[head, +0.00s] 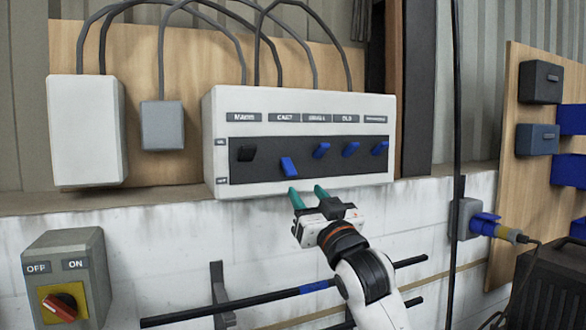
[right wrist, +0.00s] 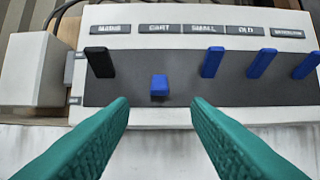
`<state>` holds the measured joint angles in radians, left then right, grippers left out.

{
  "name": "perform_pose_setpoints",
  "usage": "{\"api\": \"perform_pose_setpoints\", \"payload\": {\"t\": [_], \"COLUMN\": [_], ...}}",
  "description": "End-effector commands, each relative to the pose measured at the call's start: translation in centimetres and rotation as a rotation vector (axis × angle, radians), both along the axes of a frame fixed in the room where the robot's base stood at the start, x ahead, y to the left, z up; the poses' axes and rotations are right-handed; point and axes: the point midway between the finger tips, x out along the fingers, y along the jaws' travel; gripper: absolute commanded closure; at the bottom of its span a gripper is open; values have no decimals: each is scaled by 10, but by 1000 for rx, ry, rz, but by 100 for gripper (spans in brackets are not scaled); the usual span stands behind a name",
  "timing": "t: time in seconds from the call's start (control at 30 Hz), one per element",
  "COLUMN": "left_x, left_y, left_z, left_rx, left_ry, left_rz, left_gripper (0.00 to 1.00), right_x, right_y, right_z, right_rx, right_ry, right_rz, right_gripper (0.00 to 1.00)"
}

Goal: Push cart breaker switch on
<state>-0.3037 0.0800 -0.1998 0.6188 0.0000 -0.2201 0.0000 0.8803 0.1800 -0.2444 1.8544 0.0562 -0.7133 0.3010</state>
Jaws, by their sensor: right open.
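The breaker box (head: 215,165) is white with a dark strip holding a row of switches under labels. The cart switch (head: 288,166) is blue, sits under the "CART" label and is tilted down, unlike the other blue switches, which point up. In the right wrist view the cart switch (right wrist: 159,85) stands between and beyond my fingertips. My right gripper (head: 308,191) has green fingers, is open and empty, and is just below the cart switch; its fingers (right wrist: 158,105) do not appear to touch it. My left gripper is not in view.
A black switch (head: 245,153) is left of the cart switch, and a blue switch (head: 321,150) is right of it. An OFF/ON box with a red knob (head: 62,306) is at lower left. A blue plug (head: 484,224) and a dark horizontal bar (head: 250,301) are nearby.

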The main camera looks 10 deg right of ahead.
Motion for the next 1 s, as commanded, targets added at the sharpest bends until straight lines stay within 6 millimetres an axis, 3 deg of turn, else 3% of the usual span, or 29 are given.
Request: {"api": "perform_pose_setpoints", "payload": {"t": [0.1,0.4,0.83,0.87,1.0], "left_x": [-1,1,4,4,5], "left_y": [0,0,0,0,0], "left_z": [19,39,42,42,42], "left_rx": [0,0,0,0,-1], "left_ry": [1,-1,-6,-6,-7], "left_rz": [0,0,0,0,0], "left_gripper": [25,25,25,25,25], "right_x": [24,63,72,72,72], "right_y": [5,13,14,14,14], "right_z": [16,29,30,30,30], "right_rx": [1,1,1,1,0], "right_ry": [3,2,1,1,1], "right_rz": [1,0,0,0,0], "right_gripper": [56,56,56,58,81]}}
